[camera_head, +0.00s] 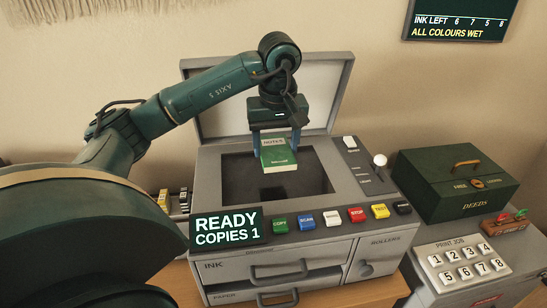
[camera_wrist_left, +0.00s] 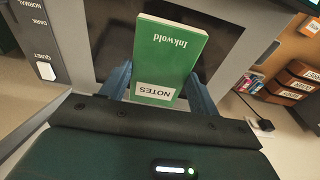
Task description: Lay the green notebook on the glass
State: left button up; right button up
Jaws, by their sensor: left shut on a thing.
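The green notebook (camera_head: 278,154) has a white NOTES label and is held between the blue fingers of my left gripper (camera_head: 276,146). It hangs over the dark glass (camera_head: 240,183) of the grey copier, with a dark shadow on the glass below it, so it appears to be above the surface. In the left wrist view the notebook (camera_wrist_left: 168,58) shows its cover with "Inkwold" on it, between the two fingers of the left gripper (camera_wrist_left: 160,85). The copier lid (camera_head: 225,110) stands open behind. My right gripper is not in view.
The copier's front has a READY COPIES 1 display (camera_head: 227,229) and a row of coloured buttons (camera_head: 333,218). A lever with a white knob (camera_head: 379,160) stands right of the glass. A green DEEDS box (camera_head: 455,185) and a number keypad (camera_head: 465,262) are at the right.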

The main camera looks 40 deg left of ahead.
aim_at(274, 142)
pick_arm(q)
jog(key=shift+w+a+f, duration=0.25)
jog(key=shift+w+a, duration=0.7)
jog(key=shift+a, duration=0.2)
jog(key=shift+f, duration=0.75)
notch_tip(274, 142, down, 4)
jog(key=shift+s+f+p, duration=0.1)
jog(key=shift+f+p, duration=0.15)
jog(key=shift+p, duration=0.25)
jog(key=shift+a+f, duration=0.1)
jog(key=shift+f, duration=0.35)
jog(key=o, duration=0.6)
jog(key=shift+c, duration=0.2)
jog(key=o, duration=0.4)
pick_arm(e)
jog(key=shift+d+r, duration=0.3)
